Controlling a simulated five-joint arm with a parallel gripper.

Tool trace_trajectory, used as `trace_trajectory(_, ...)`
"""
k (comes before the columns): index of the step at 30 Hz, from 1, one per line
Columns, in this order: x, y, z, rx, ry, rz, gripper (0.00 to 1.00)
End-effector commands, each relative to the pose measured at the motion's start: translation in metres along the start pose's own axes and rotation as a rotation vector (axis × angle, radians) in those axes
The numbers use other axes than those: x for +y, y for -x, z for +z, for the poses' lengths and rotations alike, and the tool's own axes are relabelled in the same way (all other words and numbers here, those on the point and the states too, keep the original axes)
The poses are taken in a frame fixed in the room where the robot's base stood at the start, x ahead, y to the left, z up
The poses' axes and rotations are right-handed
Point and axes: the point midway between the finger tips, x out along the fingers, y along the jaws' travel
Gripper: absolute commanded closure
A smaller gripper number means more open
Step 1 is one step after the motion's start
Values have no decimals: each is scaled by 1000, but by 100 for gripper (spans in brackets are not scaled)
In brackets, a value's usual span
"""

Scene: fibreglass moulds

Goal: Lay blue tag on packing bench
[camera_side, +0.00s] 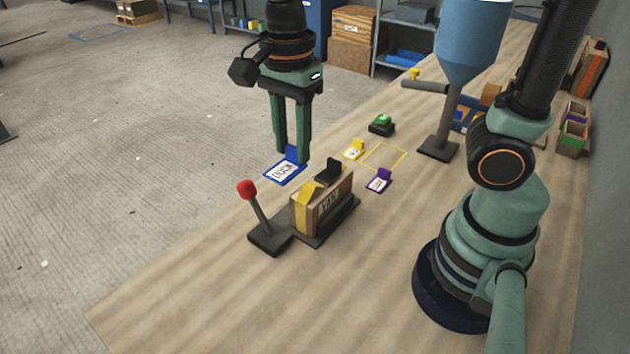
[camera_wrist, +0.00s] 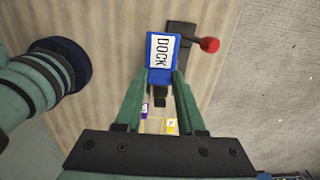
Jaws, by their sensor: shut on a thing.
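The blue tag (camera_side: 285,172) has a white label reading DOCK. My gripper (camera_side: 291,157) is shut on its raised blue tab, with the labelled plate sticking out toward the front left. In the wrist view the blue tag (camera_wrist: 150,62) sits at the fingertips and looks much larger than the tags below. It is held in the air above the wooden packing bench (camera_side: 200,290), near its left edge in the side view. The exact height is hard to tell.
A carton (camera_side: 318,212) with yellow tape and a red-knobbed lever (camera_side: 247,188) stand close by. A yellow tag (camera_side: 354,150) and a purple tag (camera_side: 378,181) lie beside a yellow outline (camera_side: 385,157). A green button (camera_side: 382,121) is behind. The front bench area is clear.

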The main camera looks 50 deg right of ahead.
Motion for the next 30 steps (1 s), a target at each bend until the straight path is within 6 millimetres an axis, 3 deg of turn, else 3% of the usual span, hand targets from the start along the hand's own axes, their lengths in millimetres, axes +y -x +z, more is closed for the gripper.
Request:
trace_trajectory(1, 6, 0, 19, 0, 13, 0, 100)
trace_trajectory(6, 28, 0, 66, 0, 12, 0, 100)
trace_trajectory(12, 48, 0, 97, 0, 5, 0, 100)
trace_trajectory(16, 54, -4, 104, 1, 1, 2, 100)
trace_trajectory(19, 56, -18, 104, 4, -1, 5, 100)
trace_trajectory(30, 56, -108, 103, 6, -1, 8, 100)
